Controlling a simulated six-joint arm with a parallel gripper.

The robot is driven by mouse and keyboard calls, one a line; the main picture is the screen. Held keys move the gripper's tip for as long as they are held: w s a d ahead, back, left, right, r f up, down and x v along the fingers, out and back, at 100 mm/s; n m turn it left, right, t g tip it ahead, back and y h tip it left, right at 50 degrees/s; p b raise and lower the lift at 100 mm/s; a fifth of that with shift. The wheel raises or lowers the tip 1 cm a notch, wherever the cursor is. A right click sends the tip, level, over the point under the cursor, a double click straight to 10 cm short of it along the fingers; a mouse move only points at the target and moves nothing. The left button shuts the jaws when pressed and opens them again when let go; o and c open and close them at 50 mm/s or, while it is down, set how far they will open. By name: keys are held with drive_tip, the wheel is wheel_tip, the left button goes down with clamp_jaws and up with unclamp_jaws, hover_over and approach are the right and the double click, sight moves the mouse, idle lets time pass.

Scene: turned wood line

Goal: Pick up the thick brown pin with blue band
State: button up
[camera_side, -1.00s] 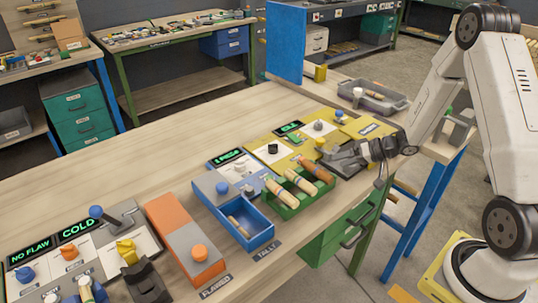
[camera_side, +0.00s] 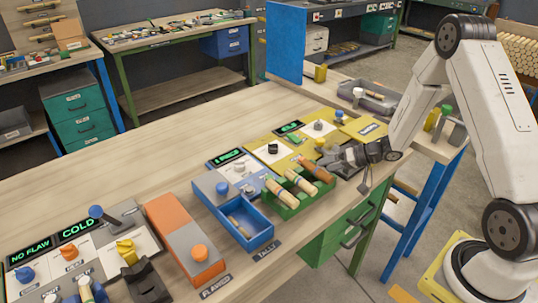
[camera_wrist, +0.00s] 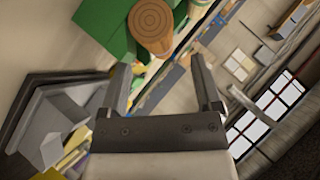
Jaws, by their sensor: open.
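The green tray (camera_side: 290,208) holds several wooden pins lying side by side. The pin nearest my gripper is a brown one (camera_side: 317,168); I cannot make out a blue band on it. Two paler pins (camera_side: 300,183) lie to its left. In the wrist view a brown pin's round ringed end (camera_wrist: 153,22) shows at the top, beside the green tray wall (camera_wrist: 98,22). My gripper (camera_wrist: 164,82) is open and empty, with the pin end a little beyond its fingertips. In the side view my gripper (camera_side: 340,157) is just right of the tray.
A grey fixture (camera_wrist: 45,118) stands close beside my gripper in the wrist view. A blue tray (camera_side: 245,222) and an orange box (camera_side: 185,245) are left of the green tray. Yellow panels (camera_side: 290,147) with knobs lie behind.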

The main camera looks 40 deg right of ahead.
sight(319, 168)
drive_tip(key=shift+x, duration=1.7)
drive_tip(key=shift+a, duration=0.1)
drive_tip(key=shift+s, duration=0.1)
clamp_jaws()
